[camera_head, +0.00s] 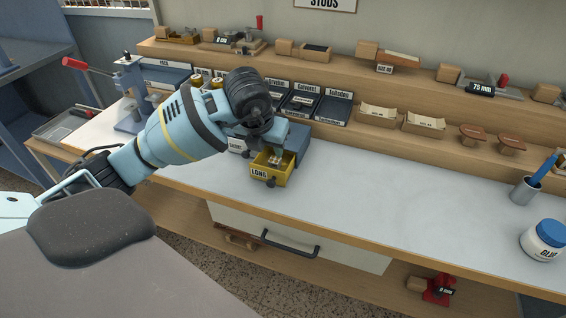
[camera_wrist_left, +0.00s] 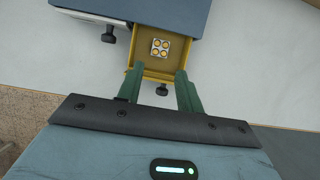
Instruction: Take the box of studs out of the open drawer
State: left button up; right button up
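The open drawer (camera_head: 263,171) is yellow, labelled LONG, and sticks out of a small blue-grey cabinet (camera_head: 297,141) on the worktop. It also shows in the left wrist view (camera_wrist_left: 174,65). In the head view the box is small and partly hidden by my gripper. My left gripper (camera_wrist_left: 159,73) is over the drawer's front part, its green fingers apart with nothing between them, short of the box. My right gripper is not in view.
A black knob (camera_wrist_left: 162,90) is on the drawer front, and another knob (camera_wrist_left: 109,34) is beside it. Labelled dark trays (camera_head: 300,103) stand behind the cabinet. The white worktop (camera_head: 400,190) is clear to the right, up to a pen cup (camera_head: 525,190) and glue jar (camera_head: 544,241).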

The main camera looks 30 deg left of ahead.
aim_at(273, 163)
pick_arm(q)
jog(key=shift+s, duration=0.2)
jog(key=shift+f, duration=0.3)
jog(key=shift+x, duration=3.6)
jog(key=shift+r, duration=0.1)
jog(key=c, duration=0.7)
jog(key=shift+c, duration=0.2)
